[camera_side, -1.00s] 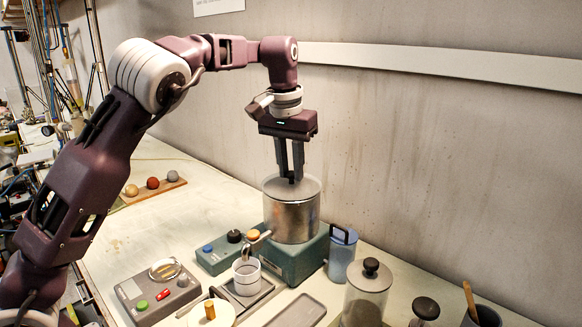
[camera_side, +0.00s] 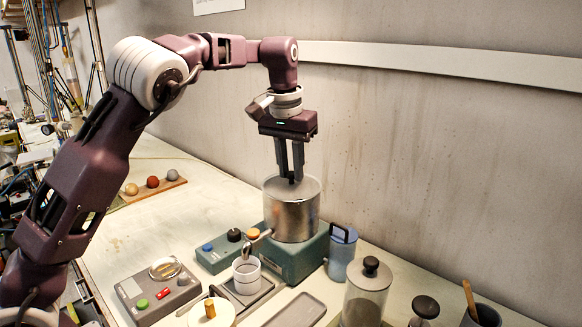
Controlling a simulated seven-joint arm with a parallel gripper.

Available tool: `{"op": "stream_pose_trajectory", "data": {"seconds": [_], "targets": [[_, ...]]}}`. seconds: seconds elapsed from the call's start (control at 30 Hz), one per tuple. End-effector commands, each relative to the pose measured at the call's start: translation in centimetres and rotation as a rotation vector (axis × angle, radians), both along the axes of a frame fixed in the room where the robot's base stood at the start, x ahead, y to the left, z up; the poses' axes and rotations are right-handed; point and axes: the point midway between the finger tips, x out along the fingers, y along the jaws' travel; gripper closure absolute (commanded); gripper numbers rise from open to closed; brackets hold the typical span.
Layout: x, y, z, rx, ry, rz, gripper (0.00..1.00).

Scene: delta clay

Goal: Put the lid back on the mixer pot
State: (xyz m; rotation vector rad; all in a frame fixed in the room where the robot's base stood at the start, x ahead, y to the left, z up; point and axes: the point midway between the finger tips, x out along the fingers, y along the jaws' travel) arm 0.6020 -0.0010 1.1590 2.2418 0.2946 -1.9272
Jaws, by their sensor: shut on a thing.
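The mixer pot (camera_side: 291,217) is a silver metal pot standing upright on a teal mixer base (camera_side: 306,256). A flat grey lid (camera_side: 273,186) shows at the top of the pot, level with its rim. Whether it is fully seated I cannot tell. My gripper (camera_side: 291,180) points straight down over the middle of the pot, its fingers shut on the lid's small dark knob. The fingertips partly hide the knob.
A blue lidded jug (camera_side: 341,256) stands close to the right of the base. A clear jar (camera_side: 366,296) with a dark knob is nearer. A small white cup (camera_side: 246,277) and a cream disc (camera_side: 222,316) with a wooden knob are in front. A control box (camera_side: 157,292) lies left.

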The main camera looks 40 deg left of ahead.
Motion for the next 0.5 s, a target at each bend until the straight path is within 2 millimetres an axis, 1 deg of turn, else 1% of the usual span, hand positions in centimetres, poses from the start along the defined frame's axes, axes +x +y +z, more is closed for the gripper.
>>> {"op": "stream_pose_trajectory", "data": {"seconds": [0.33, 0.37, 0.4, 0.47, 0.5], "targets": [[0.00, 0.06, -0.05, 0.001, 0.000, 0.000, 1.00], [0.00, 0.06, -0.05, 0.001, 0.000, 0.000, 0.76], [0.00, 0.05, -0.05, 0.001, 0.000, 0.000, 0.68], [0.00, 0.05, -0.05, 0.000, 0.000, 0.000, 0.56], [-0.01, 0.05, -0.05, 0.000, 0.000, 0.000, 0.52]]}}
